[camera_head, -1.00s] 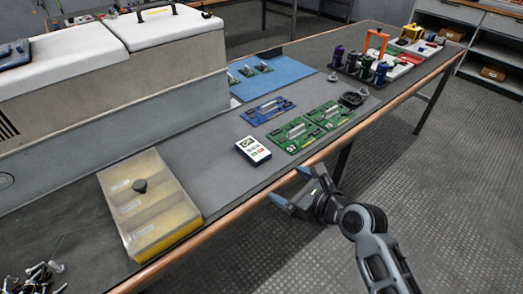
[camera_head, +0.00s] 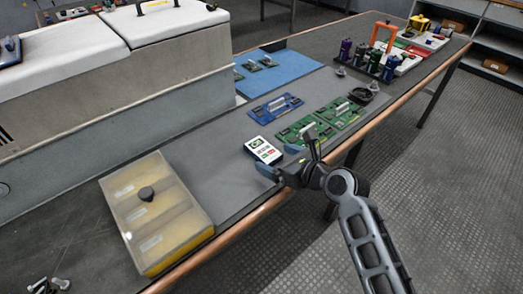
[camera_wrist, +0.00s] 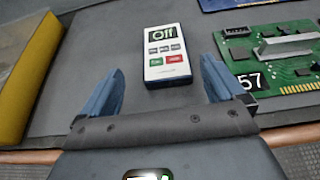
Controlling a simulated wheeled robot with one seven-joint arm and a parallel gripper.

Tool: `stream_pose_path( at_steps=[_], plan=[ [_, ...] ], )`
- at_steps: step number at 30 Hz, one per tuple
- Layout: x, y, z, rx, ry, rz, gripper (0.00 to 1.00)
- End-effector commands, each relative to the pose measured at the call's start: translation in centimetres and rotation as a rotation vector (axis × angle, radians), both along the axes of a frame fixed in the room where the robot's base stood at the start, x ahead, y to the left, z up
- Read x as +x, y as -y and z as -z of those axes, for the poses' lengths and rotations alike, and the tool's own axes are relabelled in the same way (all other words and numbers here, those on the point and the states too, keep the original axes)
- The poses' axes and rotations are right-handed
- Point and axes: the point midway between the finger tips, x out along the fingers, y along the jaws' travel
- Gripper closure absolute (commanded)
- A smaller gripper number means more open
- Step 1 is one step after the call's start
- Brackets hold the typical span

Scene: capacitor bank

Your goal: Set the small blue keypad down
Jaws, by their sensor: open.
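The small keypad (camera_head: 263,150), with a white face, dark edges, a small display and several buttons, lies flat on the grey bench mat. In the wrist view the keypad (camera_wrist: 165,55) sits just beyond and between my blue fingertips, its display reading something like "Off". My gripper (camera_head: 281,160) is open and empty at the bench's front edge, close to the keypad. In the wrist view the two fingers of my gripper (camera_wrist: 160,84) are spread wide, with bare mat between them. I cannot tell whether either finger touches the keypad.
Green circuit boards (camera_head: 304,129) lie right of the keypad, one close to my right finger. A blue board (camera_head: 275,107) lies behind. A clear-lidded yellow box (camera_head: 155,212) stands to the left. Mat is free between the box and the keypad.

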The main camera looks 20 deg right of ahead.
Motion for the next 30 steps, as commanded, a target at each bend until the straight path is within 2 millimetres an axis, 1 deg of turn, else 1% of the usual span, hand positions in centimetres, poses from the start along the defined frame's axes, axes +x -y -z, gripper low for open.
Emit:
stream_pose_path(
  at_steps=[5, 9, 12, 15, 22, 30],
  plan=[
    [1.8, -0.3, 0.6, 0.0, 0.001, 0.0, 0.04],
    [3.9, -0.5, 1.2, 0.001, 0.001, 0.0, 0.04],
    [4.9, -0.8, 1.7, 0.0, 0.001, 0.0, 0.04],
    [5.3, -1.0, 1.9, -0.001, 0.0, 0.0, 0.04],
    [5.4, -1.0, 1.9, -0.001, 0.0, 0.001, 0.04],
    [5.4, -1.0, 1.9, -0.001, 0.0, 0.001, 0.3]
  ],
)
